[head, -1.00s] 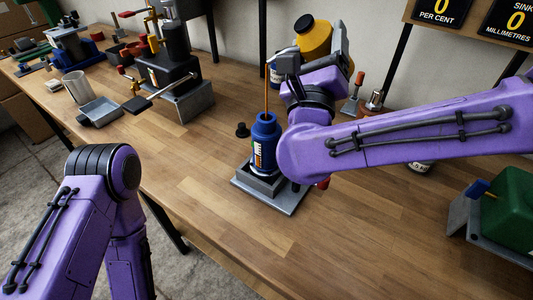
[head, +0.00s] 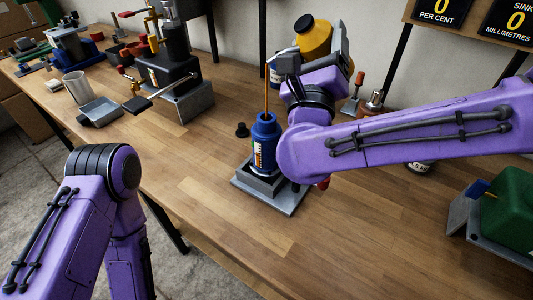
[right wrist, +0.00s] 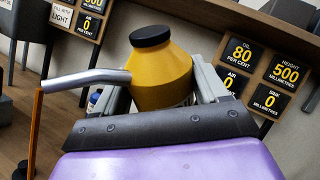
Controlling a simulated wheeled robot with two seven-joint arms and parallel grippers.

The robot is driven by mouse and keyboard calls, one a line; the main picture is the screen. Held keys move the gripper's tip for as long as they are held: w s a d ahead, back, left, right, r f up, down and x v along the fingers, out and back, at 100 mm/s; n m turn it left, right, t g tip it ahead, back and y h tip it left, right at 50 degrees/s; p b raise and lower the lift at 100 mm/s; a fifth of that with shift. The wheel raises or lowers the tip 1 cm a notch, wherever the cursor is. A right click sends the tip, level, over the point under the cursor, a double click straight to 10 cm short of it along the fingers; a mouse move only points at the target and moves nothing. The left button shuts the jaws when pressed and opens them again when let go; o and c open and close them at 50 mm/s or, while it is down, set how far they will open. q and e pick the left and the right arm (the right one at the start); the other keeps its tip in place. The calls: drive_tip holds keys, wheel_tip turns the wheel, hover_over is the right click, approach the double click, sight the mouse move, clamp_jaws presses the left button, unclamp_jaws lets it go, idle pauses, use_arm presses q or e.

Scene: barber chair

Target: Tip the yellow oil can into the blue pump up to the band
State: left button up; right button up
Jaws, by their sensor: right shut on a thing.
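The yellow oil can (head: 315,37) is held tilted above the bench in my right gripper (head: 322,60). In the right wrist view the can (right wrist: 160,72), with its black cap and grey spout, sits between the jaws (right wrist: 166,100). A thin amber stream (head: 266,88) runs down from the spout tip into the open top of the blue pump (head: 265,143). The pump stands upright on a grey base. An orange and white marked strip shows on its side; the level against the band is too small to read. My left arm shows at the left, its gripper out of view.
A display board reads oil (right wrist: 240,54) 80 per cent, air 0, height 500 and sink 0 millimetres. A small black cap (head: 242,130) lies left of the pump. A grey tray (head: 100,111) and metal cup stand further left. The front of the bench is clear.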

idle(0.5)
drive_tip(key=shift+a+f+n+t+y+b, duration=0.1)
drive_tip(key=shift+n+t+y+b, duration=0.2)
drive_tip(key=shift+n+y+b, duration=0.15)
drive_tip(key=shift+n, duration=0.45)
idle(0.3)
drive_tip(key=m+g+h, duration=0.1)
drive_tip(key=m, duration=0.1)
drive_tip(key=m+g, duration=0.1)
drive_tip(key=m, duration=0.1)
drive_tip(key=shift+d+m+h, duration=0.2)
drive_tip(key=shift+m+h, duration=0.1)
drive_tip(key=shift+h, duration=0.05)
drive_tip(key=shift+a+f+m+g+b, duration=0.1)
drive_tip(key=shift+f+m+g+b, duration=0.45)
drive_tip(key=shift+m, duration=0.25)
drive_tip(key=shift+a+f+m+g+h, duration=0.15)
drive_tip(key=shift+m+g+h, duration=0.25)
drive_tip(key=shift+m+g, duration=0.4)
